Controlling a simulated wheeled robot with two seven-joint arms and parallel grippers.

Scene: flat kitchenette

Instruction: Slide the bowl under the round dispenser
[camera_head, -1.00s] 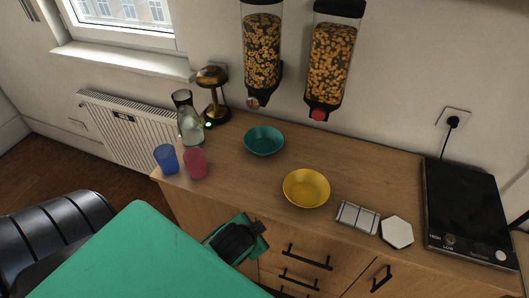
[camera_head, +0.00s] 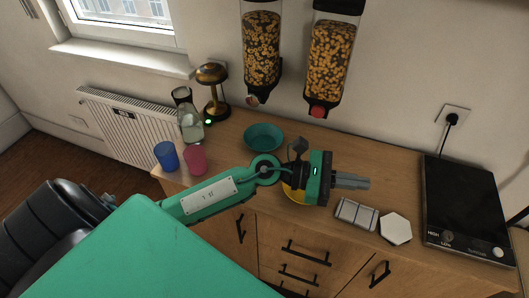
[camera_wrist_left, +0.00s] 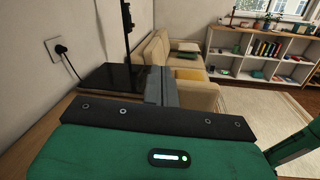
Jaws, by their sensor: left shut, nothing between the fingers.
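A teal bowl (camera_head: 263,137) stands on the counter below the left cereal dispenser (camera_head: 261,50). A yellow bowl (camera_head: 296,194) is nearer the front edge, mostly hidden behind my left gripper. A second dispenser (camera_head: 330,60) with a red knob hangs on the wall to the right; I cannot tell for sure which dispenser is the round one. My left gripper (camera_head: 368,183) is shut and empty, its fingers pointing right past the yellow bowl. The shut fingers (camera_wrist_left: 160,85) also show in the left wrist view. My right gripper is not in view.
A striped item (camera_head: 357,214), a white hexagon (camera_head: 396,229) and a black hob (camera_head: 467,205) are at the right.

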